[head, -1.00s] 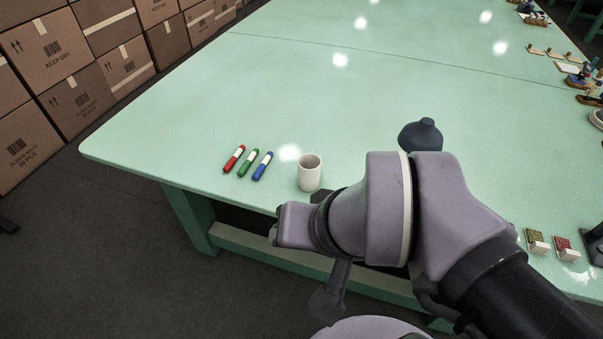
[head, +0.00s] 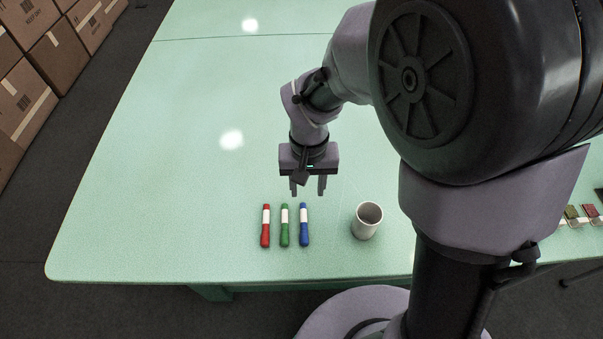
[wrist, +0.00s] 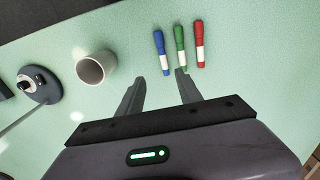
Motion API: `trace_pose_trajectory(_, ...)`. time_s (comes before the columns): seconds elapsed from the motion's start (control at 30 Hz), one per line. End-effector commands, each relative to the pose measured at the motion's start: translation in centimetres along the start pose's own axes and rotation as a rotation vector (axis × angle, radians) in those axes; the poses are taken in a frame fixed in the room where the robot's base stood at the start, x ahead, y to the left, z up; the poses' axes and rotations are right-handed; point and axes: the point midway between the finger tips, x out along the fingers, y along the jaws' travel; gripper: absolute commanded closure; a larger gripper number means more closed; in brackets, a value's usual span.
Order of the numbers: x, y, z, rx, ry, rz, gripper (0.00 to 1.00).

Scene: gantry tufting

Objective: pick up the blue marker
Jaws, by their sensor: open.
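The blue marker (head: 304,225) lies on the green table, at the right end of a row of three in the head view. It also shows in the wrist view (wrist: 161,53), at the left of the row. The green marker (head: 285,226) lies beside it and the red marker (head: 265,226) beyond that. My gripper (head: 308,190) is open and empty, above the table just behind the markers. In the wrist view its two fingers (wrist: 160,82) point toward the row, with the blue marker ahead, roughly between their lines.
A white cup (head: 367,221) stands to the right of the markers. A dark round-based object (wrist: 40,85) shows at the left of the wrist view. Small colored samples (head: 580,213) sit at the far right. The table (head: 150,170) is clear left of the markers.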

Motion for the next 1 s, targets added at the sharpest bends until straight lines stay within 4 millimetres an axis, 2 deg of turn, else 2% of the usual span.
trace_pose_trajectory(0.03,1.7,0.0,0.1,0.001,-0.005,0.001,0.58)
trace_pose_trajectory(0.2,7.2,0.0,0.2,0.001,-0.005,0.001,0.58)
trace_pose_trajectory(0.33,10.3,0.0,0.2,0.0,-0.005,0.001,0.58)
trace_pose_trajectory(0.57,12.5,-0.2,0.2,0.001,-0.002,0.0,0.58)
trace_pose_trajectory(0.8,16.9,-0.6,0.5,0.001,-0.003,0.0,0.58)
trace_pose_trajectory(1.0,16.7,-0.6,0.5,0.001,-0.001,0.0,0.58)
